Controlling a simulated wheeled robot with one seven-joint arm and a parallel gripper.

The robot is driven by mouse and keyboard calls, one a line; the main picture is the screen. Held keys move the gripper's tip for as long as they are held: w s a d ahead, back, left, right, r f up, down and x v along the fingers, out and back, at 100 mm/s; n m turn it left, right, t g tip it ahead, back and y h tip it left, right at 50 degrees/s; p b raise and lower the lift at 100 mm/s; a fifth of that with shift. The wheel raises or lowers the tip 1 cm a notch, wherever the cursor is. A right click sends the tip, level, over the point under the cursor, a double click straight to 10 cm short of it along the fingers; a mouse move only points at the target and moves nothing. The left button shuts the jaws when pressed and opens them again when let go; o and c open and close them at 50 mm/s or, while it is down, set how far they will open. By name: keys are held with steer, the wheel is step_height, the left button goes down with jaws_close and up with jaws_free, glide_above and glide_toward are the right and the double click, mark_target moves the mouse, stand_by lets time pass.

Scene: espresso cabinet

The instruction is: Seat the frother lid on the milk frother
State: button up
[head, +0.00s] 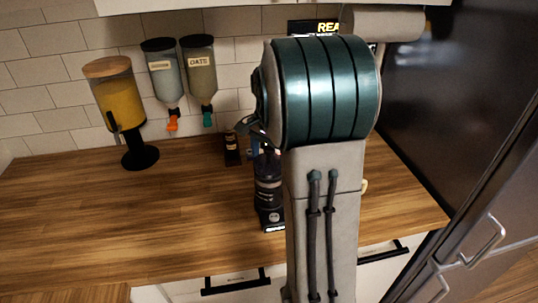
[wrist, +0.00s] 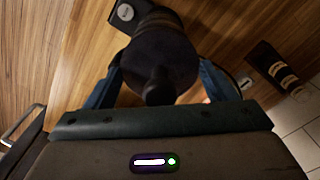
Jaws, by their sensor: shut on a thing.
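The milk frother (head: 268,195) is a dark upright cylinder on the wooden counter, partly behind my arm in the head view. Its dark base with a round knob (wrist: 125,12) shows at the top of the wrist view. The frother lid (wrist: 160,52) is a dark round disc with a knob toward the camera. My gripper (wrist: 160,76) has its blue fingers on either side of the lid and is shut on it. The lid is over the frother and hides its rim. I cannot tell whether the two touch. In the head view my arm mostly hides the gripper.
A juice dispenser (head: 120,105) stands back left. Two wall dispensers (head: 163,75) hang beside it. A small dark bottle (head: 232,148) stands behind the frother. The counter's left front (head: 110,220) is clear. A dark fridge (head: 450,130) stands at the right.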

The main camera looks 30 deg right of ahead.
steer(key=shift+f+b, duration=0.55)
steer(key=shift+f, duration=0.35)
steer(key=o, duration=1)
steer(key=shift+c, duration=0.2)
step_height(320, 180, up, 14)
steer(key=shift+f+b, duration=0.1)
steer(key=shift+b, duration=0.4)
